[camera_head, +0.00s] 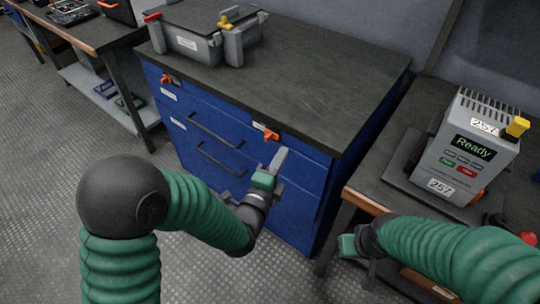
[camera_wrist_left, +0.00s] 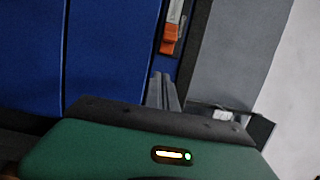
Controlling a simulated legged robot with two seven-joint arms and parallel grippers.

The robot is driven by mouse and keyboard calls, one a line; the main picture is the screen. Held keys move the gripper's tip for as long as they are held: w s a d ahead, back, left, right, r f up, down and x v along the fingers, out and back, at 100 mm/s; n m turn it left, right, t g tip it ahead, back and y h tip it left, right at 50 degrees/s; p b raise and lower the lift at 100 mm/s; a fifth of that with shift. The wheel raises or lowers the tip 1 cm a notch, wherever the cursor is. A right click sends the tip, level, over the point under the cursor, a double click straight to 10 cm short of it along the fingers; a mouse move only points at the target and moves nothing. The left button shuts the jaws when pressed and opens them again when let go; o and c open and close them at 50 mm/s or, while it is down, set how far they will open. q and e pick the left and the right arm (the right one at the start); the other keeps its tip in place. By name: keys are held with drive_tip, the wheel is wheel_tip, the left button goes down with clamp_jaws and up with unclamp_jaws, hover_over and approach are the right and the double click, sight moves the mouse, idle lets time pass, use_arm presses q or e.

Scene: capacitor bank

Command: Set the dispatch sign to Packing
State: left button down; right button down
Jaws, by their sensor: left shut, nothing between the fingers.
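I cannot make out a dispatch sign or the word Packing in either view. My left gripper (camera_head: 279,160) is shut and empty, in front of the blue cabinet's right side, just below and right of an orange latch (camera_head: 266,132). In the left wrist view its fingers (camera_wrist_left: 163,90) point towards the blue front, and an orange latch (camera_wrist_left: 170,38) shows beyond them. My right gripper (camera_head: 356,245) is low beside the right-hand bench; its fingers are too unclear to tell open from shut.
The blue drawer cabinet (camera_head: 207,122) carries a grey case (camera_head: 196,42) at its back left; the rest of its dark top is clear. A grey unit reading "Ready" and "257" (camera_head: 463,150) stands on the right bench. A workbench (camera_head: 85,28) stands at far left.

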sight(274, 137)
use_arm(q)
drive_tip(key=w+a+b, duration=0.1)
drive_tip(key=w+a, duration=0.1)
drive_tip(key=shift+w+a, duration=0.25)
drive_tip(key=shift+w, duration=0.15)
drive_tip(key=shift+w+a, duration=0.2)
drive_tip(key=shift+a, duration=0.1)
drive_tip(key=shift+w+a, duration=0.15)
drive_tip(key=shift+a, duration=0.05)
drive_tip(key=w+a, duration=0.1)
drive_tip(key=a, duration=0.1)
drive_tip(key=w+a+b, duration=0.1)
drive_tip(key=w+a, duration=0.1)
drive_tip(key=shift+r, duration=0.1)
